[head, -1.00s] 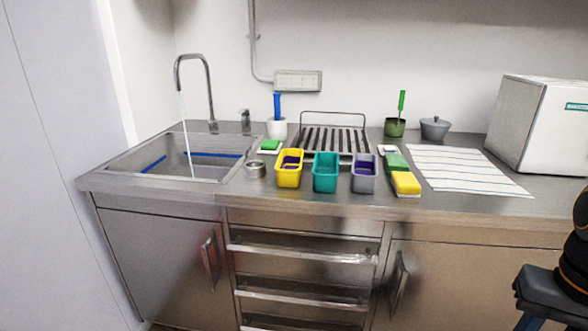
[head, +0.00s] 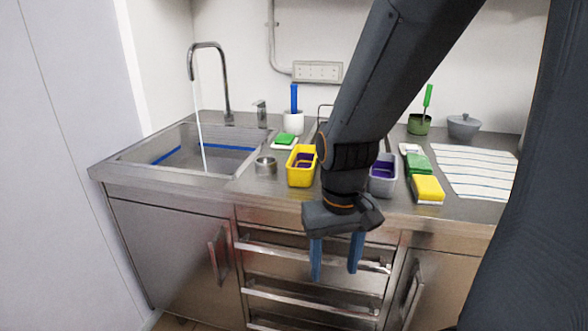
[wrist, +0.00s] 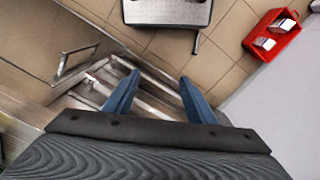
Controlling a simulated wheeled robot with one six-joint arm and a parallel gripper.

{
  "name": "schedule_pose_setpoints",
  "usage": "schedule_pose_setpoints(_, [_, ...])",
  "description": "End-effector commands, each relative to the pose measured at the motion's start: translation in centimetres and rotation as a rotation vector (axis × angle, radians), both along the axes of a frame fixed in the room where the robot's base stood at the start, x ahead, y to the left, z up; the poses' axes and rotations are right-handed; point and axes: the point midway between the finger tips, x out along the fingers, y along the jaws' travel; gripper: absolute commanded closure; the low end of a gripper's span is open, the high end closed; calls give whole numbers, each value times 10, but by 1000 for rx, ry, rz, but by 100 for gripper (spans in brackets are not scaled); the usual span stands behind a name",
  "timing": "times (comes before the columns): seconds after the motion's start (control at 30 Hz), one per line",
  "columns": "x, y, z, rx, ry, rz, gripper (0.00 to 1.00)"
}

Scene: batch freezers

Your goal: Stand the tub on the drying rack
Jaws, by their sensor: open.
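A yellow tub (head: 301,178) and a grey tub (head: 382,187) stand on the steel counter, each with something purple inside. A teal tub stood between them in the earlier head view; my arm now hides it. The frames do not show which tub is meant. The drying rack is behind the tubs, and my arm covers nearly all of it; part of its wire hoop (head: 320,112) shows. My gripper (head: 335,274) hangs in front of the drawers, below the counter edge, with its blue fingers pointing down. In the wrist view my gripper (wrist: 160,78) is open and empty.
The sink (head: 205,150) with running water is at left. A steel cup (head: 265,167), a yellow sponge (head: 428,188) and a striped cloth (head: 475,172) lie along the counter. The wrist view shows a red crate (wrist: 262,52) on the tiled floor.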

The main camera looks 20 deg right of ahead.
Motion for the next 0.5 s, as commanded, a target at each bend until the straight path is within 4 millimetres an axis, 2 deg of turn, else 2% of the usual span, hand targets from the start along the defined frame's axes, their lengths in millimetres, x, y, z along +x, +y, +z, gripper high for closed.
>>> schedule_pose_setpoints(0.03, [4, -2, 6, -4, -9, -7, 40])
schedule_pose_setpoints(0.1, [13, -6, 18, -14, -26, -27, 28])
schedule_pose_setpoints(0.17, [26, -14, 31, -27, -51, -60, 28])
schedule_pose_setpoints(0.4, [96, -39, 99, -78, -192, -180, 28])
schedule_pose_setpoints(0.5, [122, -49, 122, -88, -248, -225, 28])
